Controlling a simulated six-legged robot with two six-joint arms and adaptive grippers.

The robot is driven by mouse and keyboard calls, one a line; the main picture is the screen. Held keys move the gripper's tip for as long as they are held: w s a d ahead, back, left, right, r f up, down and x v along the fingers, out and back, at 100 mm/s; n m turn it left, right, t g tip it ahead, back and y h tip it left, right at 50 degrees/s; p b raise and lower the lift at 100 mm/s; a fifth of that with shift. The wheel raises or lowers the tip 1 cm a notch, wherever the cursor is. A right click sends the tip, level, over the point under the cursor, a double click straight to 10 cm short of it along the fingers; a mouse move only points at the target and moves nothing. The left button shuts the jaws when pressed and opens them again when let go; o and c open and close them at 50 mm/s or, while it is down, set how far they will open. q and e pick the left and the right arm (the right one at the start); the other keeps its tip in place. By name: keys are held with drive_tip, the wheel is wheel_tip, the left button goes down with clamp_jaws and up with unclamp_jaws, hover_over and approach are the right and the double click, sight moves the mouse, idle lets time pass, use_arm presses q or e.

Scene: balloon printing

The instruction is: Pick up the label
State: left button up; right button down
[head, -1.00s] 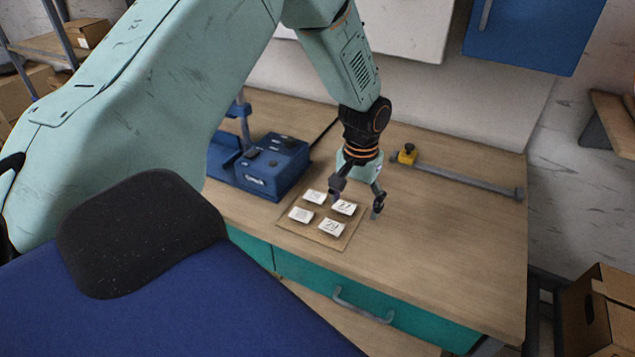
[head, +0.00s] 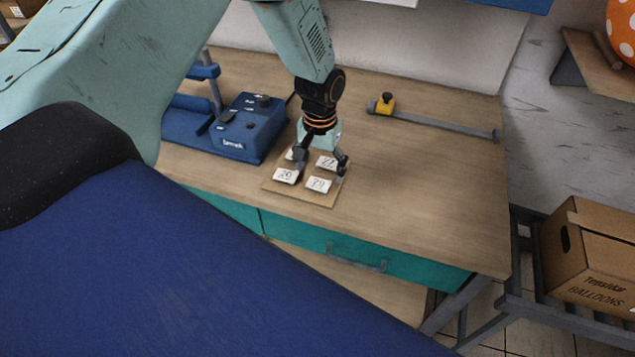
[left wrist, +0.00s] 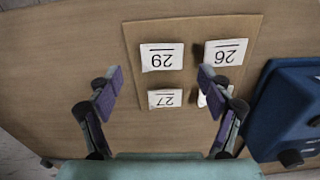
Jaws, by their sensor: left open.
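Several small white labels lie on a square brown board (head: 303,193) on the workbench. Label 29 (head: 319,184) is front right, label 26 (head: 285,176) front left and label 27 (head: 327,163) back right. A fourth label, back left, is mostly hidden by my gripper. My left gripper (head: 320,168) is open and empty, low over the board's back part. In the left wrist view, upside-down label 27 (left wrist: 165,98) lies between the finger lines, with label 29 (left wrist: 162,57) and label 26 (left wrist: 224,52) beyond. The right finger partly covers the fourth label (left wrist: 202,98). My right gripper is not in view.
A blue device (head: 240,128) with knobs stands close left of the board. The bench (head: 420,190) is clear right of the board. A cardboard box (head: 590,260) stands beyond its right end.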

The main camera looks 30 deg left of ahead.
sight(319, 184)
use_arm(q)
wheel_tip(319, 184, down, 3)
drive_tip(key=shift+s+a, duration=0.15)
drive_tip(key=shift+f, duration=0.1)
idle(0.4)
drive_tip(key=shift+f, duration=0.2)
drive_tip(key=shift+c, duration=0.3)
drive_tip(key=shift+c, duration=0.8)
drive_tip(key=c, duration=0.6)
